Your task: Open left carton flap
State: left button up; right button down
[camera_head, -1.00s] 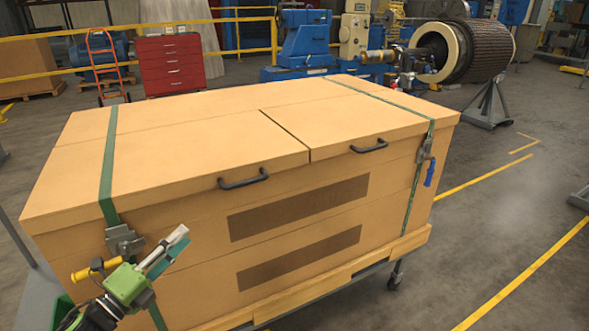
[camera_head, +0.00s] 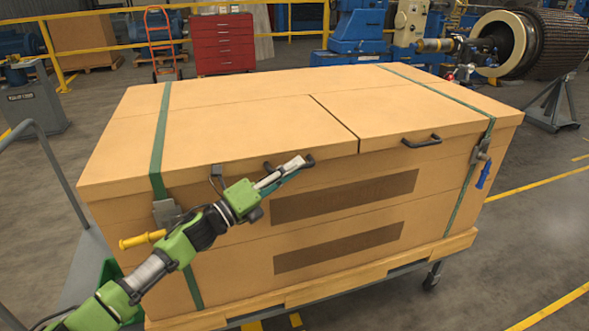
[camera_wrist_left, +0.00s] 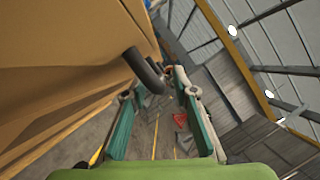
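A large tan carton (camera_head: 130,203) fills the middle of the head view. Its left flap (camera_head: 255,128) lies flat and shut beside the smaller right flap (camera_head: 395,118). The left flap's dark handle (camera_head: 309,161) is on its front edge, partly hidden by my left gripper (camera_head: 297,165). My right gripper is not in view.
Green straps cross the carton at left (camera_head: 161,130) and right (camera_head: 440,93). Their buckles have a yellow handle (camera_head: 142,239) and a blue handle (camera_head: 483,175). A cart rail (camera_head: 60,175) stands at left. A rotor (camera_head: 545,42) on a stand is behind right. Floor at right is clear.

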pick_arm(q)
jog(key=shift+w+d, duration=0.4)
jog(key=shift+d, duration=0.1)
jog(key=shift+r, duration=0.1)
